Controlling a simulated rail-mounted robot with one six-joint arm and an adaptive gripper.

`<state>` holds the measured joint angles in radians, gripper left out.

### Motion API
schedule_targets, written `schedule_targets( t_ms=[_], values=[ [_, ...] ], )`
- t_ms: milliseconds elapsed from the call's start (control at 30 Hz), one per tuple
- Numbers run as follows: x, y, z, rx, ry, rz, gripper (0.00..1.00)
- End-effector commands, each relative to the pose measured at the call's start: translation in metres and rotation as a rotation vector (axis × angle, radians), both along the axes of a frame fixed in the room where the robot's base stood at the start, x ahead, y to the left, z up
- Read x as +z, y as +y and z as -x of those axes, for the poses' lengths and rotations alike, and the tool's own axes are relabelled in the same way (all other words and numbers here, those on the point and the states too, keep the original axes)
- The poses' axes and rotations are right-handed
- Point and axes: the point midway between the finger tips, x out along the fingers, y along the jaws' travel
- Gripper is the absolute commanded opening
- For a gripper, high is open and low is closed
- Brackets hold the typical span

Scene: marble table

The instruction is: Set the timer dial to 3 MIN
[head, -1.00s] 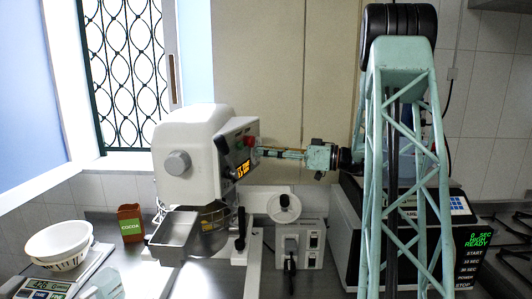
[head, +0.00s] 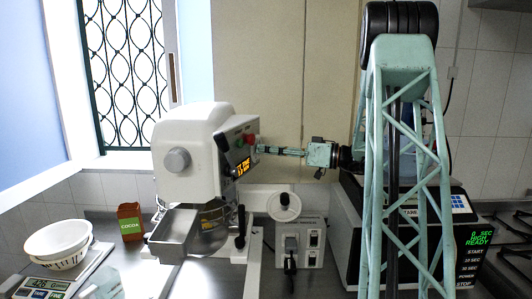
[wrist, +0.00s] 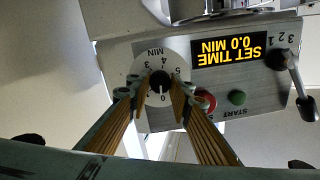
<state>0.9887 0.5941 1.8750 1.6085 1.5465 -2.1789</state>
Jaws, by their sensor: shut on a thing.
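The timer dial is a white round scale (wrist: 148,66) with numbers and MIN, with a black knob (wrist: 160,80) at its centre. My gripper (wrist: 159,88) is shut on the knob, one finger on each side, in the wrist view. The knob's pale mark appears to face the 0. The display (wrist: 231,52) beside it reads SET TIME 0.0 MIN, upside down in this view. In the head view, my gripper (head: 262,149) reaches the mixer's control panel from the right, and the dial is hidden.
A red button (wrist: 206,101) and a green START button (wrist: 237,97) sit close beside my finger. A black lever (wrist: 298,85) is farther right. The mixer (head: 190,150) stands before a wall, with a metal chute (head: 173,232) and a cocoa box (head: 130,222) at left.

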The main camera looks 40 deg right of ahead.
Motion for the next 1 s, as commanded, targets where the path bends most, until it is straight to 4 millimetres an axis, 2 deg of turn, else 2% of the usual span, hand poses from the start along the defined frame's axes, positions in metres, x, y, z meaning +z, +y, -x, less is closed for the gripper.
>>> schedule_targets(
  t_ms=[1000],
  values=[
    [-0.0018,0.0001,0.0001,0.000,0.319,-0.597,0.09]
  ],
)
